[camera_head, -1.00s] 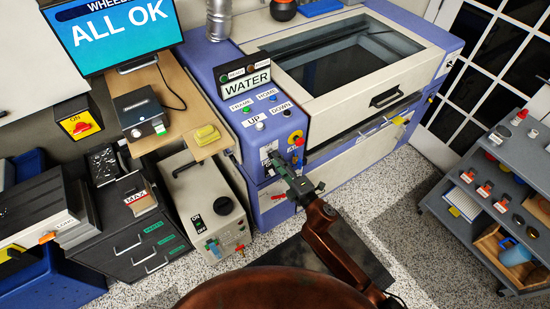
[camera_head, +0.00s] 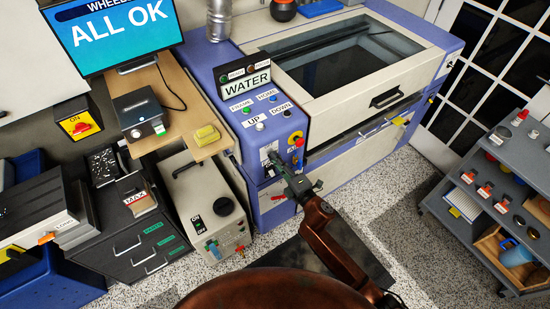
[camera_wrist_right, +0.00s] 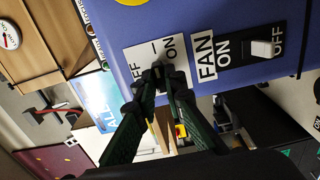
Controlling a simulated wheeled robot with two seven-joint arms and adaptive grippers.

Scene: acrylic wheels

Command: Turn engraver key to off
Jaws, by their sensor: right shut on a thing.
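The engraver (camera_head: 272,108) is a blue-violet and cream machine with a control panel on its near left end. In the right wrist view, a white key-switch plate (camera_wrist_right: 138,53) reads OFF on the left and ON on the right. My right gripper (camera_wrist_right: 159,82) is shut at this plate, on the engraver key between its fingertips. The fingers hide most of the key, so I cannot read its exact angle. In the head view my right gripper (camera_head: 276,162) reaches the panel's front face from below. My left gripper is not in view.
A FAN switch (camera_wrist_right: 262,47) with ON and OFF labels sits right beside the key plate. A red and yellow stop button (camera_head: 296,138) is above the gripper. A cream box (camera_head: 208,212) stands left of the panel, and a grey cart (camera_head: 490,190) stands right across open floor.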

